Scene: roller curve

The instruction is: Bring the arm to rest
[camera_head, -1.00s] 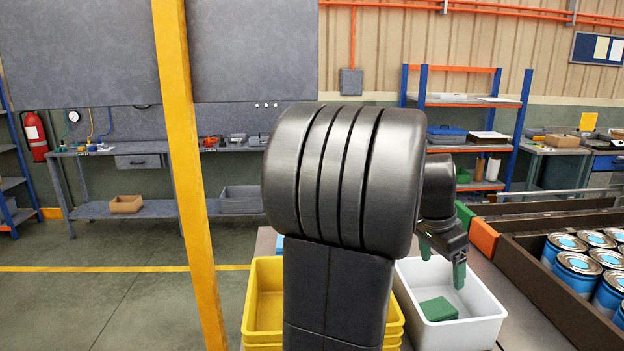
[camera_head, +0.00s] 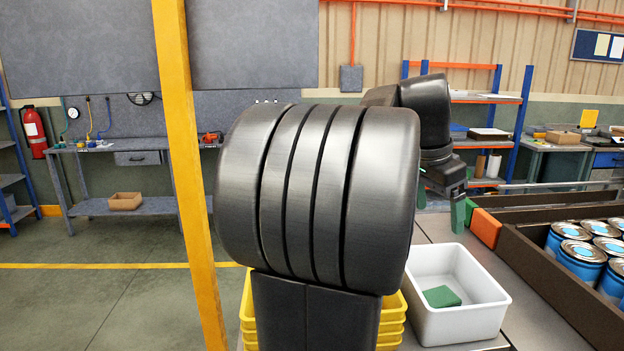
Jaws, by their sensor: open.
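My gripper (camera_head: 439,204) is at the right end of my dark arm, with its green fingertips pointing down. It is open and appears empty, raised above and behind the white bin. The fingers are apart, one partly behind the other parts of the wrist. My large dark arm joint fills the middle of the view and hides much behind it.
A white bin (camera_head: 489,322) on the bench holds a green block (camera_head: 441,297). Yellow bins (camera_head: 249,318) are partly hidden behind my arm. Blue cans (camera_head: 583,262) stand in a brown-walled tray (camera_head: 541,285) at right. A yellow post (camera_head: 188,190) stands at left.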

